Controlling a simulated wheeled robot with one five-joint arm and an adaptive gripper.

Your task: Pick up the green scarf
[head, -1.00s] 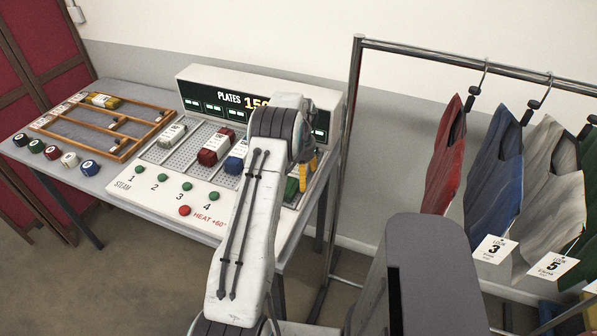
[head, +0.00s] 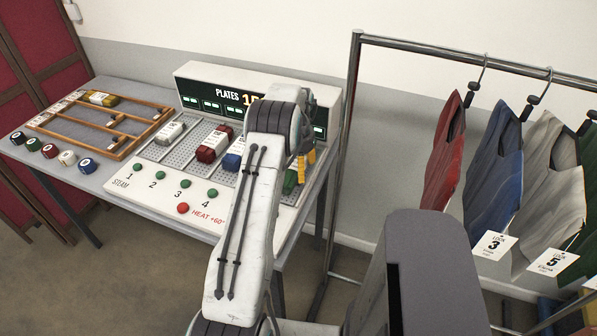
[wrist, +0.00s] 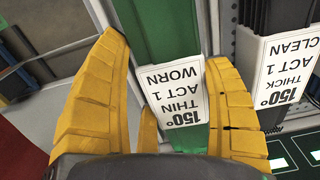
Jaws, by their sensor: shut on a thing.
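The green scarf (wrist: 163,30) is a folded strip with a white label reading 150°, THIN, ACT 1, WORN in the wrist view. My gripper (wrist: 165,65) has its yellow fingers on either side of it and is shut on it. In the head view the scarf (head: 290,182) shows only partly, at the right end of the steam table's plates, behind my arm. My gripper's yellow fingers (head: 305,163) show just above it. Whether the scarf is clear of its plate cannot be told.
Red (head: 213,146), blue (head: 232,162) and whitish (head: 170,132) bundles lie on neighbouring plates. A display panel (head: 190,84) stands behind. A wooden divided tray (head: 122,154) and several numbered rolls are at left. A garment rail (head: 440,52) with hanging clothes is at right.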

